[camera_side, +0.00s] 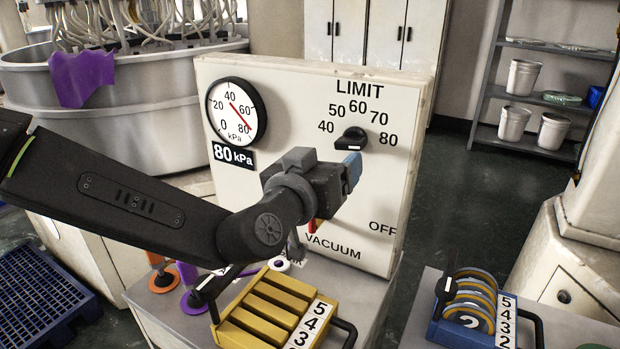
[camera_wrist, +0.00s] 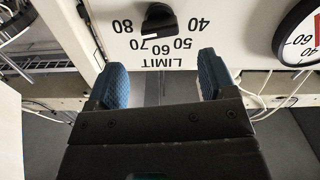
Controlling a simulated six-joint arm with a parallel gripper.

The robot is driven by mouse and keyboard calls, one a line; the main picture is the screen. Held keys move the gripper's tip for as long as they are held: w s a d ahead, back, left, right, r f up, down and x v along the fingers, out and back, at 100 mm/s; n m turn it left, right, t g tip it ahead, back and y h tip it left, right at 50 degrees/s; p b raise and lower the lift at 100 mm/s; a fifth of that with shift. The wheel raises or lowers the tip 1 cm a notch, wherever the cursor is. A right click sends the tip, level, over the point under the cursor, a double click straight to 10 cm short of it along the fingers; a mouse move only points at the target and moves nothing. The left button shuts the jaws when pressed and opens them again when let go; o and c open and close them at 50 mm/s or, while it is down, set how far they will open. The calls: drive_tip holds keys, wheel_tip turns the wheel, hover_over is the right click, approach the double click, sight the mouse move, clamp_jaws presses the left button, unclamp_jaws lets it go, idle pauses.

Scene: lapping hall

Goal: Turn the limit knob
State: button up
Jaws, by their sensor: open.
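The black limit knob (camera_side: 350,139) sits on the upright cream panel (camera_side: 290,95), under the LIMIT scale marked 40 to 80. A small white mark shows on its lower part; I cannot tell which number it points to. In the wrist view the knob (camera_wrist: 160,19) is at the top middle, with the lettering upside down. My gripper (camera_side: 350,170) is open and empty, just below and in front of the knob in the side view. Its two blue fingertips (camera_wrist: 163,84) stand wide apart in the wrist view, with the knob beyond them, apparently not touched.
A gauge (camera_side: 237,111) with a red needle near 80 is at the panel's left, above an 80 kPa label (camera_side: 234,155). My wrist partly hides the VACUUM control. A yellow slotted block (camera_side: 265,310) stands in front; a blue ring holder (camera_side: 470,315) stands right.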

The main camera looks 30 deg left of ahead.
drive_tip(key=s, duration=0.5)
drive_tip(key=shift+s, duration=0.25)
drive_tip(key=s+a+r+m+g+h, duration=0.25)
drive_tip(key=s+a+g+h, duration=0.2)
drive_tip(key=a, duration=0.35)
drive_tip(key=s+a+f+g+y, duration=0.2)
drive_tip(key=s+a+f+g, duration=0.2)
drive_tip(key=s+a, duration=0.4)
drive_tip(key=s+a+f+g+y, duration=0.2)
drive_tip(key=s+a+f+g, duration=0.2)
drive_tip(key=s+a, duration=0.3)
drive_tip(key=shift+s+a+f+n, duration=0.35)
drive_tip(key=shift+s+f, duration=0.15)
drive_tip(key=shift+f, duration=0.25)
drive_tip(key=shift+y, duration=0.25)
drive_tip(key=shift+c, duration=0.4)
